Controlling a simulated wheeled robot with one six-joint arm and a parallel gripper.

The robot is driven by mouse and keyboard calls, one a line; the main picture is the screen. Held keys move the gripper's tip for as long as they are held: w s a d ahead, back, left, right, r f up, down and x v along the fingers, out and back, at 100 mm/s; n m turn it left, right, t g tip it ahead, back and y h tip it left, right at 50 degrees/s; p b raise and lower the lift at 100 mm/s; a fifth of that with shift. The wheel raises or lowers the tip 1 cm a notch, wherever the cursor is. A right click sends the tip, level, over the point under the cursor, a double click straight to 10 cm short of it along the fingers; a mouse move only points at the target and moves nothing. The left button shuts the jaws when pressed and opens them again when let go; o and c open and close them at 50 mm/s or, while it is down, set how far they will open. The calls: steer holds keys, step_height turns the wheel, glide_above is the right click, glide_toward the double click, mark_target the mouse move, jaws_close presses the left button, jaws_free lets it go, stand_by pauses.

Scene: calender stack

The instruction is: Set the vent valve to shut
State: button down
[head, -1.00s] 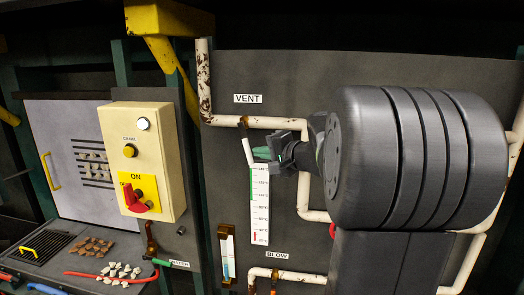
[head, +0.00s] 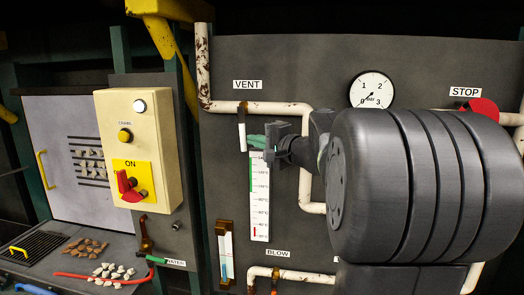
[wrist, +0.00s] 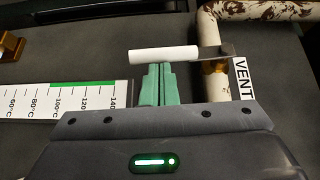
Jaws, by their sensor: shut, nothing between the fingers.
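The vent valve (head: 241,107) is a brass-brown fitting on the rusty white pipe under the VENT label (head: 247,85). Its white handle (head: 242,137) hangs nearly straight down, across the pipe's run. In the wrist view the handle (wrist: 163,54) lies sideways, joined by a metal lever to the valve on the pipe. My gripper (head: 254,141) is just right of the handle with its green fingers pressed together, empty. In the wrist view the fingertips (wrist: 160,67) are at the handle's side, touching or almost touching it; I cannot tell which.
A thermometer scale (head: 259,200) is on the panel below my gripper. A vertical pipe run (head: 305,180) stands right of it. A pressure gauge (head: 371,91) and a red STOP button (head: 482,107) are farther right. A cream control box (head: 140,150) is at left.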

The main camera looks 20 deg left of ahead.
steer(key=shift+s+a+f+y+b, duration=0.1)
steer(key=shift+a+f+y+b, duration=0.25)
steer(key=shift+b, duration=0.8)
steer(key=shift+r+m, duration=0.15)
steer(key=shift+m, duration=0.15)
